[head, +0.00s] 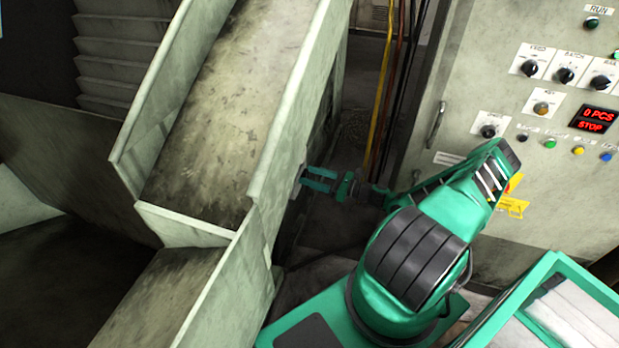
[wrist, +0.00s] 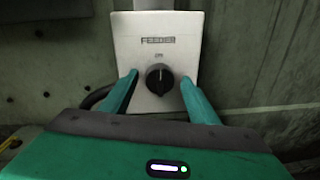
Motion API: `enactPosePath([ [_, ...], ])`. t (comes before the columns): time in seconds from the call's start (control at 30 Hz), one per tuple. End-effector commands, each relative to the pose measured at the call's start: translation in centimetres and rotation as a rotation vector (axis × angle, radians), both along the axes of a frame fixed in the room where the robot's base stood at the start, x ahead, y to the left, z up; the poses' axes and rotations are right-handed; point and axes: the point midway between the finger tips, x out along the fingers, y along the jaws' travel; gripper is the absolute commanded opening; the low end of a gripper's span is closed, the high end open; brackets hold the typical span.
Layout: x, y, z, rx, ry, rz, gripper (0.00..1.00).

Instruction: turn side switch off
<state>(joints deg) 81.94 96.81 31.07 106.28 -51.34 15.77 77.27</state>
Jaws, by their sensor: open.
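The side switch is a black rotary knob (wrist: 159,79) on a pale box (wrist: 187,27) labelled FEEDER in the wrist view. A small "ON" mark sits above the knob, and the knob's light pointer line looks about upright. My gripper (wrist: 158,92) is open, with one teal finger on each side of the knob. Gaps show between both fingers and the knob, and I cannot tell the depth between them. In the head view my gripper (head: 318,180) reaches left beside the metal chute wall. The switch is hidden there.
The pale chute (head: 215,130) stands close to my gripper in the head view. A control cabinet (head: 480,70) with knobs, buttons and a red display (head: 594,118) reading 0 PCS and STOP is at the right. Yellow, orange and black cables (head: 383,90) run between them.

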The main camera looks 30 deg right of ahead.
Motion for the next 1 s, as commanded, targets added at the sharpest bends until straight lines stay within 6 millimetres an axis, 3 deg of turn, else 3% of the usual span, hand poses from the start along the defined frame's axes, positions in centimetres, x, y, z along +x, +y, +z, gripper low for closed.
enactPosePath([
  [0.3, 0.17, 0.12, 0.02, 0.000, 0.000, 0.000, 0.53],
  [0.47, 0.18, 0.13, 0.02, 0.000, 0.000, 0.000, 0.14],
  [1.0, 0.23, 0.19, 0.01, -0.105, -0.082, 0.001, 0.14],
])
